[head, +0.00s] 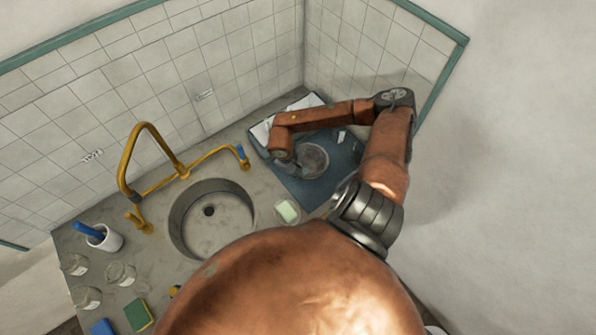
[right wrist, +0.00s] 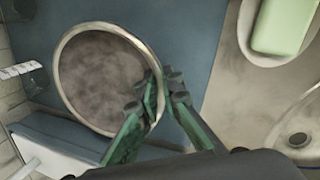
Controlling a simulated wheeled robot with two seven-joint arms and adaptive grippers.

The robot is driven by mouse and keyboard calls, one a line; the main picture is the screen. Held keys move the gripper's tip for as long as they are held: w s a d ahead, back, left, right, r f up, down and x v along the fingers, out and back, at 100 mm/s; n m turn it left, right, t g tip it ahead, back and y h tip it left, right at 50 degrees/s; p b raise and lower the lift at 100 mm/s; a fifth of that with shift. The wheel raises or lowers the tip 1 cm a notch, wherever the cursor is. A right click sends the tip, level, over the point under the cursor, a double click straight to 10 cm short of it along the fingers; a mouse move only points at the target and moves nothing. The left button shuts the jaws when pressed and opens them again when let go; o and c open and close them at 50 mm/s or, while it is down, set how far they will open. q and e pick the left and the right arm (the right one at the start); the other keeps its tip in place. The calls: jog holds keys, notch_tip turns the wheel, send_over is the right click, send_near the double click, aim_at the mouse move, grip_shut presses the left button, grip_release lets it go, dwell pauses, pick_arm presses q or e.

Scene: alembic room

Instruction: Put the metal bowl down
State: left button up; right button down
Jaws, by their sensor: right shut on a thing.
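The metal bowl (right wrist: 100,80) is round and grey with a pale rim. It shows large in the right wrist view, over a dark blue mat (right wrist: 190,45). My right gripper (right wrist: 160,88) is shut on the bowl's rim at its right side. In the head view the bowl (head: 312,158) appears small over the blue mat (head: 325,190), beside the end of my right arm. My right gripper (head: 290,166) is small and partly hidden there. I cannot tell whether the bowl touches the mat. My left gripper is not in view.
A round sink (head: 212,218) with a yellow tap (head: 150,165) lies left of the mat. A white cup (head: 104,238), glass jars (head: 121,274) and sponges (head: 138,314) stand at the left. Tiled walls close the back.

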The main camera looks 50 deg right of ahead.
jog(key=shift+f+b, duration=0.2)
jog(key=shift+b, duration=0.1)
jog(key=c, duration=2.1)
grip_release()
jog(key=shift+r, duration=0.1)
jog(key=shift+r, duration=0.1)
jog(key=shift+w+r, duration=0.1)
jog(key=shift+r, duration=0.2)
jog(key=s+b+v, duration=0.1)
jog(key=b+v, duration=0.1)
jog(key=v, duration=0.9)
jog(key=shift+w+a+r, duration=0.15)
jog(key=shift+w+r, duration=0.1)
jog(key=shift+w, duration=0.2)
jog(key=shift+s, duration=0.1)
